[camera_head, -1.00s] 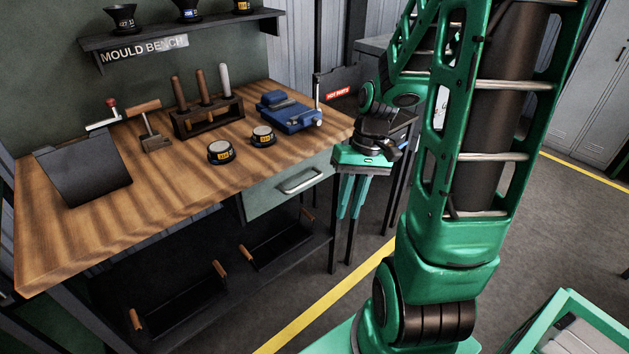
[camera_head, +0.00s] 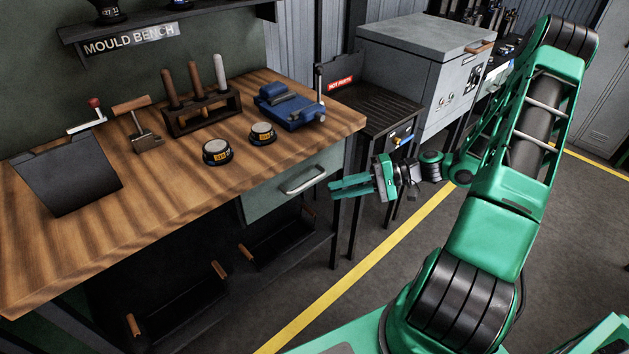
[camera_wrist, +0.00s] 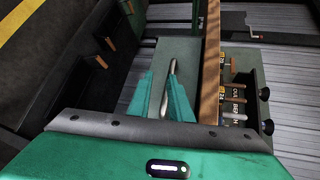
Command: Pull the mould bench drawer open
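The mould bench (camera_head: 60,245) has a wooden top. Its grey-green drawer (camera_head: 262,205) is shut under the right end of the front edge, with a silver bar handle (camera_head: 303,180). My gripper (camera_head: 338,187) is level with the handle, just to its right and apart from it, with its green fingers pointing at the drawer front. In the wrist view my gripper (camera_wrist: 160,98) is open and empty. The handle (camera_wrist: 171,78) shows beyond the gap between the fingers, partly covered by the right finger. The drawer front (camera_wrist: 190,62) lies behind it.
Black trays with wooden grips (camera_head: 180,300) stand on the shelf below. A vise (camera_head: 290,105), a tool rack (camera_head: 203,113) and two round tins (camera_head: 217,152) stand on the top. A hot parts stand (camera_head: 375,108) and grey furnace (camera_head: 425,70) are behind my gripper. The floor before the drawer is clear.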

